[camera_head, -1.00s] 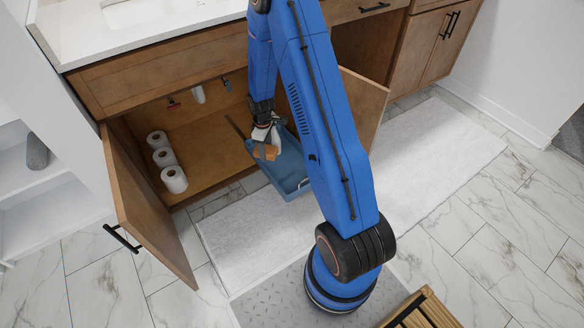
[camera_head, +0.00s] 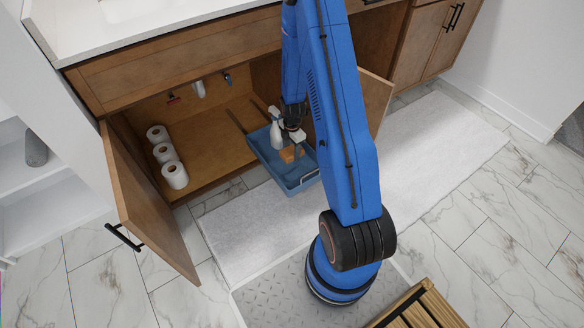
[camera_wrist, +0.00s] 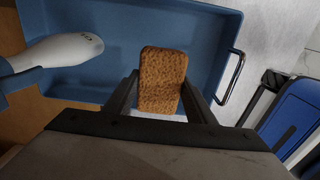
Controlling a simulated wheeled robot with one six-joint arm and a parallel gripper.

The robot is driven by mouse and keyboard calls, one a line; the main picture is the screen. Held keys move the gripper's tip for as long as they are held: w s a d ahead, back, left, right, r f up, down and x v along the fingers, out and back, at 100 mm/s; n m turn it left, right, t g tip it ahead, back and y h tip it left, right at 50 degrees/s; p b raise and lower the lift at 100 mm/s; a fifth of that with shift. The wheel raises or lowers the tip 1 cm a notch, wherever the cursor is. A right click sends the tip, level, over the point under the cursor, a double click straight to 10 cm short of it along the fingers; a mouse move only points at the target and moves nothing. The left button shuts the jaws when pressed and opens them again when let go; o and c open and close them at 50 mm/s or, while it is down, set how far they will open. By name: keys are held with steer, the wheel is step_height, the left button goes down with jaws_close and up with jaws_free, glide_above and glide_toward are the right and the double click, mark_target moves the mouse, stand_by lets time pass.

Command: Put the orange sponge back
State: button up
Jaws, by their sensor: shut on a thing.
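The orange sponge (camera_wrist: 162,78) is held between the two fingers of my gripper (camera_wrist: 160,98) in the wrist view. In the head view the sponge (camera_head: 291,154) shows just below my gripper (camera_head: 294,138), over the blue tray (camera_head: 294,185). The blue tray is pulled out of the open cabinet under the counter; in the wrist view its floor and walls (camera_wrist: 222,40) surround the sponge. I cannot tell whether the sponge touches the tray floor. A white spray bottle (camera_head: 276,130) is in the tray, left of my gripper; it also shows in the wrist view (camera_wrist: 55,51).
Several white toilet paper rolls (camera_head: 165,152) stand at the left inside the cabinet. An open cabinet door (camera_head: 150,205) stands at the left, another (camera_head: 372,97) behind my arm. A pale mat (camera_head: 240,228) covers the floor in front. A slatted wooden piece (camera_head: 420,305) is at bottom right.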

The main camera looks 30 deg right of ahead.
mark_target(292, 169)
steer(key=shift+f, duration=4.7)
steer(key=shift+f, duration=0.1)
steer(key=o, duration=0.9)
steer(key=shift+o, duration=0.2)
